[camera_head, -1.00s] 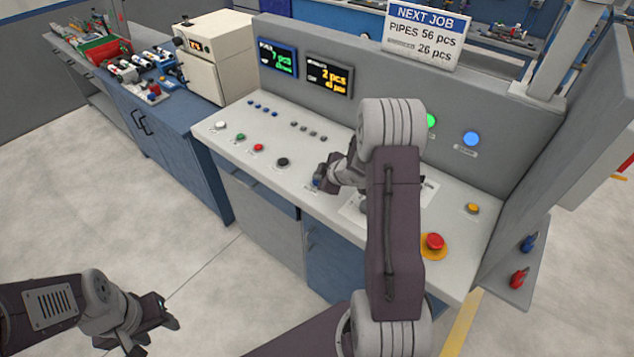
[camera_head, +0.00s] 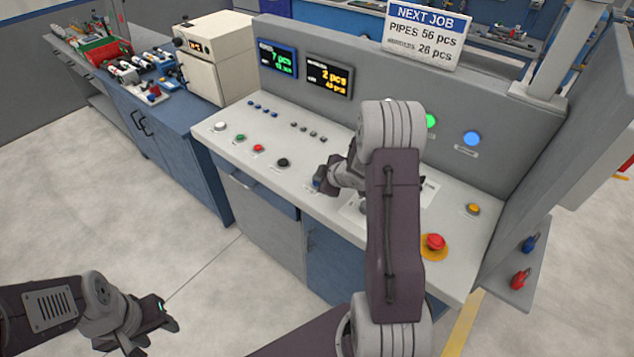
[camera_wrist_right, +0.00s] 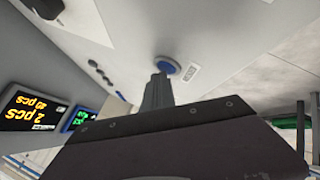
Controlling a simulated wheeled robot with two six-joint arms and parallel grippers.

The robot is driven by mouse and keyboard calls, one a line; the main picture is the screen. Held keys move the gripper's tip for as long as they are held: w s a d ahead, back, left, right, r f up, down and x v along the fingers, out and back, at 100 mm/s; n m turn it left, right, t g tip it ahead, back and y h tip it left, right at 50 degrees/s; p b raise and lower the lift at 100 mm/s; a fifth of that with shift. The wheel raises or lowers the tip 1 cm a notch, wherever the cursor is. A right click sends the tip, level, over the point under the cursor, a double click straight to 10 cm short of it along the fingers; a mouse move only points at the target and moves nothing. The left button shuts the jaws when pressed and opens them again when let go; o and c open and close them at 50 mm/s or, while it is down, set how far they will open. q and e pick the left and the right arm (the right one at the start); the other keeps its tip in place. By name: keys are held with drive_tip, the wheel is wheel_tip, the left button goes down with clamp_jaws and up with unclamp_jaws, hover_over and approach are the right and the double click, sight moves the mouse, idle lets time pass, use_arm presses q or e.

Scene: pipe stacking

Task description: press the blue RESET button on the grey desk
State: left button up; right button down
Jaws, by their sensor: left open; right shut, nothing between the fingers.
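The blue RESET button (camera_wrist_right: 168,65) shows in the right wrist view as a round blue cap on the grey desk (camera_wrist_right: 215,30), with a small label beside it. My right gripper (camera_wrist_right: 158,80) is shut and empty, and its tips are right at the near edge of the button. I cannot tell from this view whether they touch it. My left gripper (camera_head: 165,325) is open and empty above the floor at lower left.
On the desk are white, green, red and black buttons (camera_head: 282,162), a yellow button (camera_head: 473,208) and a red emergency button (camera_head: 435,242). A panel with two displays (camera_head: 329,75) rises behind. A blue cabinet (camera_head: 175,125) stands to the left.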

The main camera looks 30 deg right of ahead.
drive_tip(key=shift+r+p, duration=0.8)
drive_tip(key=shift+p, duration=0.05)
drive_tip(key=shift+r, duration=0.1)
wheel_tip(320, 180, up, 5)
drive_tip(key=p, duration=0.5)
idle(0.5)
